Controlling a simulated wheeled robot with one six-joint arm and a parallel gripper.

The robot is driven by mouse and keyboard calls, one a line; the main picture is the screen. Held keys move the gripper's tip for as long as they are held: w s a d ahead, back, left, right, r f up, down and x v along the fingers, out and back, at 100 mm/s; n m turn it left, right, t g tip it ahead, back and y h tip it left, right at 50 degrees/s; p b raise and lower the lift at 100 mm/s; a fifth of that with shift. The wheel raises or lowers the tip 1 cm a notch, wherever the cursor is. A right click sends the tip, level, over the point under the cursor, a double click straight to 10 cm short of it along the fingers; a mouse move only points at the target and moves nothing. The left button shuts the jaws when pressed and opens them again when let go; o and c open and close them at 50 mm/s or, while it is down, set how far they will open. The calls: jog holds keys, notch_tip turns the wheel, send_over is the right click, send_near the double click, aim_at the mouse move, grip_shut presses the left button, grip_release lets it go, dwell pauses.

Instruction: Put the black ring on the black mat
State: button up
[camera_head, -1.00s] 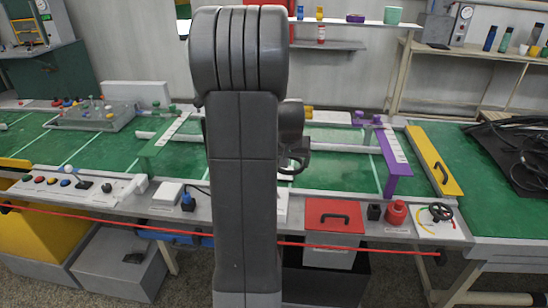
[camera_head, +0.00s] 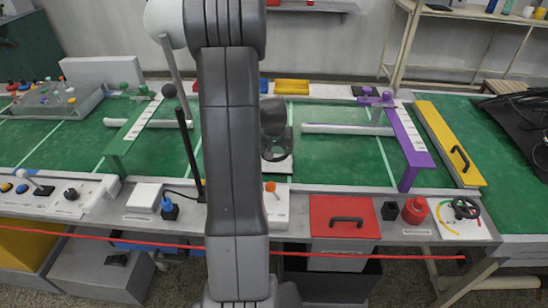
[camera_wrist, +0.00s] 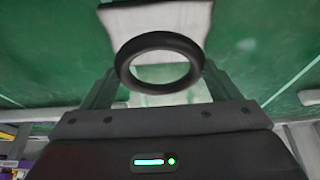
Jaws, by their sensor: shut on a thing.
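The black ring (camera_wrist: 159,41) is in my gripper (camera_wrist: 160,73), between its two fingers in the wrist view. The fingers touch or nearly touch its left and right sides, and its hole faces the camera. In the head view the ring (camera_head: 288,152) shows as a dark loop just right of my arm, below the dark gripper (camera_head: 273,118). A pale block or plate lies behind the ring in the wrist view. A small flat black patch (camera_head: 368,91) at the back edge of the bench may be the black mat; it is too small to be sure.
A purple bracket (camera_head: 409,138) and a green bracket (camera_head: 137,132) stand on the green bench, with a white bar (camera_head: 345,129) between them. A yellow panel (camera_head: 449,143) is at the right. A red lid (camera_head: 345,216) and red rope (camera_head: 400,258) are in front. My arm hides the middle.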

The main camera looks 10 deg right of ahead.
aim_at(274, 165)
jog(key=shift+f, duration=2)
jog(key=shift+f, duration=0.1)
jog(key=o, duration=0.9)
jog(key=shift+s+r, duration=0.1)
jog(key=shift+r, duration=0.4)
jog(key=v, duration=1.1)
jog(key=shift+s, duration=0.15)
